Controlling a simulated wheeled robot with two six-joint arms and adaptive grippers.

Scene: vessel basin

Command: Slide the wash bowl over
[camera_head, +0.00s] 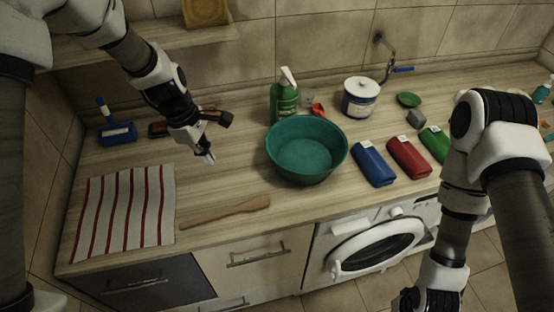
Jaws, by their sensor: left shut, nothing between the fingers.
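The wash bowl (304,152) is a round teal basin standing upright on the wooden counter, near the middle of the view. It looks empty. My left gripper (208,158) is shut and empty, above the counter to the left of the bowl and apart from it. My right gripper (428,300) is low at the bottom edge of the view, in front of the counter and well away from the bowl. Its fingers are partly cut off, so I cannot tell their state.
A green soap bottle (284,100) and a red item (318,110) stand close behind the bowl. Rolled blue (374,165) and red (408,158) towels lie to its right. A wooden spoon (226,212) and a striped cloth (124,212) lie at the left front.

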